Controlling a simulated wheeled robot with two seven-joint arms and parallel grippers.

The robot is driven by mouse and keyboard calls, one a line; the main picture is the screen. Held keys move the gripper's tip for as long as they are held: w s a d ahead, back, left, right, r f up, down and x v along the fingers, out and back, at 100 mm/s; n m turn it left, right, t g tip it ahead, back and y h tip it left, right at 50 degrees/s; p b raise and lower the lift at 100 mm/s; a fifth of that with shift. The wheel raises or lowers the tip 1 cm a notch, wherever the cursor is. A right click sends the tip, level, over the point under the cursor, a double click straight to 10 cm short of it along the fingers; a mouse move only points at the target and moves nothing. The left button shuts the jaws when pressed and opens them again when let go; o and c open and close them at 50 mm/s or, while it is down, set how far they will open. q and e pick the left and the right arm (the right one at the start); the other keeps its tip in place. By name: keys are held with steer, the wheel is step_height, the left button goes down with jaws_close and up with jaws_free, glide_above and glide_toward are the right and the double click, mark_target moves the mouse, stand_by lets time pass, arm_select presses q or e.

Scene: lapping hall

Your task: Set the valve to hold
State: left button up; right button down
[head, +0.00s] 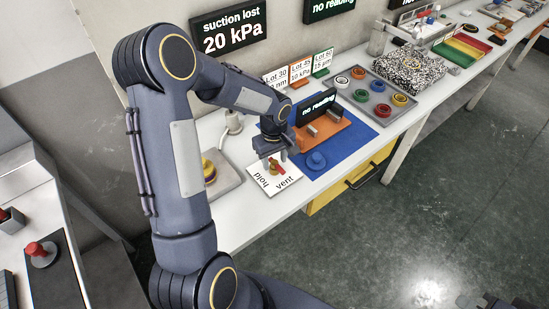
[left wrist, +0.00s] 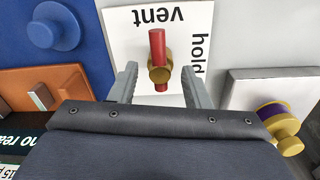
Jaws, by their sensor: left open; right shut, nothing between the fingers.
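The valve (left wrist: 160,62) has a red handle on a brass body, on a white plate (left wrist: 118,38) marked "vent" and "hold". In the left wrist view its handle points to "vent"; "hold" is at the right. The valve also shows in the head view (head: 276,169). My left gripper (left wrist: 159,72) is open, its fingers on either side of the valve, with no clear contact visible. In the head view it (head: 275,153) is just above the plate. My right gripper (head: 484,301) shows only partly at the bottom right edge, away from the bench.
A wall display (head: 228,31) reads "suction lost 20 kPa". A blue mat with a blue knobbed disc (head: 316,161) and an orange block (head: 325,137) lies right of the plate. A grey block with a brass-and-purple piece (head: 208,172) stands left. A tray (head: 357,107) of coloured rings is behind.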

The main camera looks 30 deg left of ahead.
arm_select(q)
steer(key=shift+f, duration=0.25)
steer(key=shift+c, duration=0.2)
jaws_close()
